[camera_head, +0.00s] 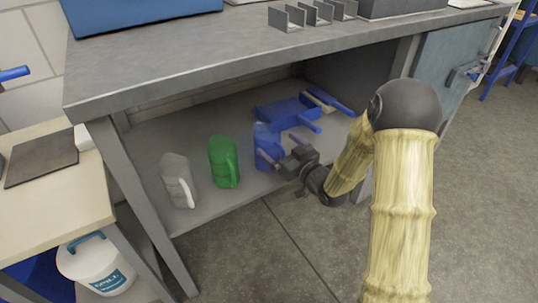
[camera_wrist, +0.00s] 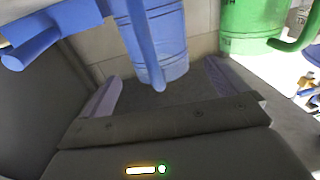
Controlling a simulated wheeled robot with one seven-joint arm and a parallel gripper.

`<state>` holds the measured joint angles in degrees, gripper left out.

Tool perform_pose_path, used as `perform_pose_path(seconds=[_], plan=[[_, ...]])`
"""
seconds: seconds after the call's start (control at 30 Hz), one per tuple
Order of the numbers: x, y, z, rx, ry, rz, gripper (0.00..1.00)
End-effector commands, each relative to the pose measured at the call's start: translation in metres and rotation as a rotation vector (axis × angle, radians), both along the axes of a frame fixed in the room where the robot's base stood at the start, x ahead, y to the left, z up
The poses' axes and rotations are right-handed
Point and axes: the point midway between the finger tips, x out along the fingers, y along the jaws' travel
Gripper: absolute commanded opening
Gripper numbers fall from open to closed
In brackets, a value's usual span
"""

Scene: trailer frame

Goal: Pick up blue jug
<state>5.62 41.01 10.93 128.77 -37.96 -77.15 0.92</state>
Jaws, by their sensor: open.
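The blue jug (camera_head: 264,135) stands upright on the lower shelf of the workbench, right of a green jug (camera_head: 222,160). My gripper (camera_head: 276,160) is at the jug's front, and one finger overlaps its lower part in the head view. My gripper (camera_wrist: 165,88) is open there, with a finger to either side of the jug's line. Nothing is visibly gripped. Whether the fingers touch the jug cannot be told.
A grey jug (camera_head: 178,180) stands left of the green one. A blue dustpan (camera_head: 287,113) and a brush (camera_head: 325,100) lie behind to the right. The bench top (camera_head: 220,62) overhangs the shelf (camera_head: 215,203). A white bucket (camera_head: 95,262) sits at lower left.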

Motion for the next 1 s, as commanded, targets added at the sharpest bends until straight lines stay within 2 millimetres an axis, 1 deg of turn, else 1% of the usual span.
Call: perform_pose_path(seconds=[0.03, 0.13, 0.23, 0.77, 0.8, 0.87, 1.0], plan=[[0.005, 0.006, -0.005, -0.001, -0.005, 0.002, 0.98], [0.016, 0.014, -0.004, 0.0, -0.005, 0.0, 0.98], [0.023, 0.02, -0.003, 0.0, -0.003, -0.001, 0.98], [0.024, 0.02, -0.001, 0.0, 0.0, -0.002, 0.98], [0.024, 0.02, -0.001, 0.0, 0.0, -0.002, 0.96], [0.024, 0.02, -0.001, 0.0, 0.0, -0.002, 0.84], [0.024, 0.02, -0.001, 0.0, 0.0, -0.002, 0.57]])
